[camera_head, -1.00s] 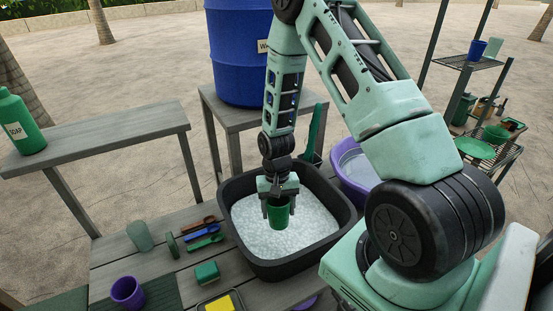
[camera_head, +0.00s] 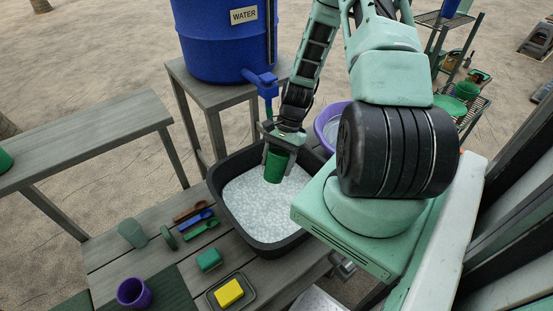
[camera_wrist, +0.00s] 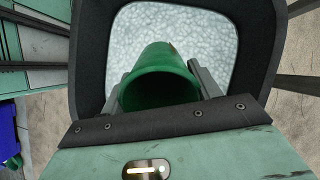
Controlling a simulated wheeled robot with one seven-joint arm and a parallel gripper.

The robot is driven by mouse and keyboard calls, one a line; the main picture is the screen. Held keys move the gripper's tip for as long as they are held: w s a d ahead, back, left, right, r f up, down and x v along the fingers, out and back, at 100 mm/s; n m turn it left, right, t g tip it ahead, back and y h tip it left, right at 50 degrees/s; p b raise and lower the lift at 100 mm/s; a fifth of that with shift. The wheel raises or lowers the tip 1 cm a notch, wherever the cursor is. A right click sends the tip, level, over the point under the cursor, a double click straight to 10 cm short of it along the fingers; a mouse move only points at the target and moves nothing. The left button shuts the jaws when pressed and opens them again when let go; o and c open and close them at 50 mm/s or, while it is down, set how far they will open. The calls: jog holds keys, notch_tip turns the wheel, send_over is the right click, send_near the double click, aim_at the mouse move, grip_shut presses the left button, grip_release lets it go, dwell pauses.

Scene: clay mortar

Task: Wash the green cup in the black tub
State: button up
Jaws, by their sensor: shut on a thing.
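The green cup (camera_head: 275,167) is held in my gripper (camera_head: 279,155), which is shut on it. The cup is over the black tub (camera_head: 226,211), at the upper right part of the foam in the head view. In the wrist view the cup (camera_wrist: 160,85) shows its open rim towards the camera, between the two fingers. White suds (camera_head: 265,207) fill the tub. I cannot tell whether the cup's far end touches the suds.
A blue water barrel (camera_head: 215,40) with a tap stands on a stand behind the tub. A purple basin (camera_head: 328,125) is to its right. Spoons (camera_head: 200,230), a green sponge (camera_head: 209,260), a yellow sponge (camera_head: 229,293) and a purple cup (camera_head: 133,293) lie on the table (camera_head: 150,255).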

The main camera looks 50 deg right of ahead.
notch_tip(320, 180, down, 16)
jog(key=b, duration=1.2)
jog(key=shift+b, duration=0.3)
jog(key=shift+f, duration=0.35)
jog(key=shift+f, duration=0.2)
jog(key=shift+r, duration=0.2)
jog(key=shift+a, duration=0.15)
